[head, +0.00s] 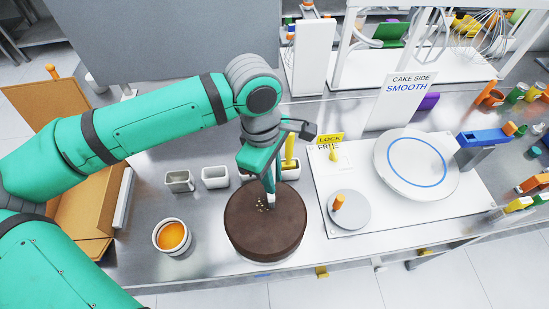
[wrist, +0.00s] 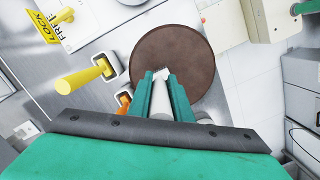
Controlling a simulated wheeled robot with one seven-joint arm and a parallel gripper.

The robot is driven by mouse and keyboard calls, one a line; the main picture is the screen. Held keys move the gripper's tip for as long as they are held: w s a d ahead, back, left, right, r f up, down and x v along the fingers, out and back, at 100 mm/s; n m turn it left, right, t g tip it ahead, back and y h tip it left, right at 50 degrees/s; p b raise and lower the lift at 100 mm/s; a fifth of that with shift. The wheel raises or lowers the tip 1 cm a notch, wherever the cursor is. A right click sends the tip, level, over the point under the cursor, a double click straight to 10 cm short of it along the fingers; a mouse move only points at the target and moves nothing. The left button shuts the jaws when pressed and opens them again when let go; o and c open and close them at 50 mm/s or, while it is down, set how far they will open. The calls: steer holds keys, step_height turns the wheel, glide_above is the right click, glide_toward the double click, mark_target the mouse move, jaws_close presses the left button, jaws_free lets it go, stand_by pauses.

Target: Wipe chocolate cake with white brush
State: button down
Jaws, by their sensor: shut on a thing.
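The chocolate cake (head: 250,232) is a round dark brown disc on the steel counter, and it also shows in the wrist view (wrist: 178,42). Small pale crumbs (head: 262,208) lie on its top near the middle. My gripper (head: 269,186) is over the cake, pointing down. It is shut on the white brush (wrist: 161,92), whose pale handle sits between the green fingers. The brush tip (head: 271,200) is at or just above the cake top; I cannot tell whether it touches. My fingers hide part of the brush.
A white bowl of orange liquid (head: 171,236) stands left of the cake. Small white containers (head: 215,177) stand behind it, one with a yellow-handled tool (head: 289,150). Right is a white board with a turntable (head: 417,163) and a grey disc (head: 349,210) with an orange knob.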

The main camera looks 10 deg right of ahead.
steer(key=shift+a+f, duration=0.55)
steer(key=shift+f, duration=0.05)
steer(key=shift+d+r, duration=0.1)
steer(key=shift+d, duration=0.5)
steer(key=shift+r, duration=3.95)
